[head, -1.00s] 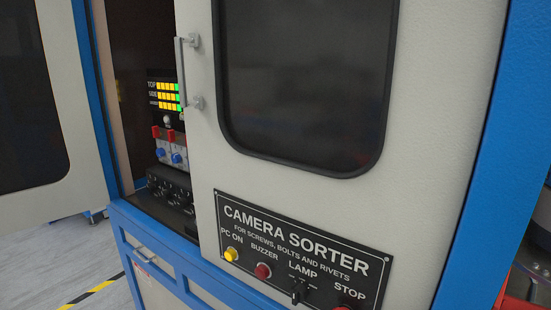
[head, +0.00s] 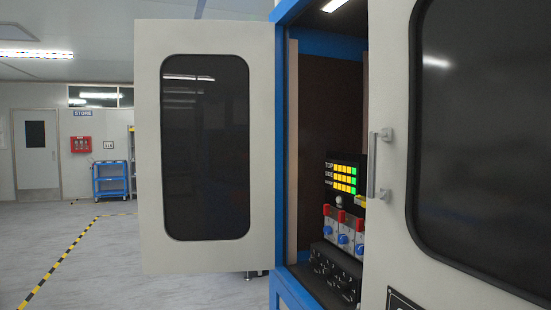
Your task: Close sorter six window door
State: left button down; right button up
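The sorter's window door (head: 153,150) stands swung open on the left of the cabinet. It is a light grey panel with a dark rounded window (head: 205,148). The opening beside it shows the sorter's inside, with a control block (head: 343,235) of yellow and green lights, red and blue parts and black knobs. A second light grey panel (head: 384,240) with a dark window covers the right side and has a metal handle (head: 373,165) at its left edge. Neither gripper is in view.
The cabinet has a blue frame (head: 281,140). Open grey floor (head: 110,265) with yellow-black tape lies to the left. A blue cart (head: 110,180), a red wall box (head: 80,144) and a grey door (head: 36,150) stand far back.

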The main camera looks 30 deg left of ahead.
aim_at(204, 91)
jog(key=j+z, duration=0.4)
jog(key=j, duration=1.65)
jog(key=j+z, duration=0.15)
jog(key=j, duration=0.25)
jog(key=j+z, duration=0.15)
jog(key=j, duration=0.25)
jog(key=k+j+z, duration=0.15)
jog(key=j, duration=0.3)
jog(key=j+z, duration=0.2)
jog(key=j, duration=0.2)
jog(key=k+j+z, duration=0.15)
jog(key=j, duration=0.25)
jog(key=j+z, duration=0.15)
jog(key=j, duration=0.2)
jog(key=k+j+z, duration=0.15)
jog(key=j, duration=0.2)
jog(key=k+j+z, duration=0.15)
jog(key=j, duration=0.2)
jog(key=j+z, duration=0.25)
jog(key=j, duration=0.7)
jog(key=j+z, duration=0.3)
jog(key=j, duration=0.7)
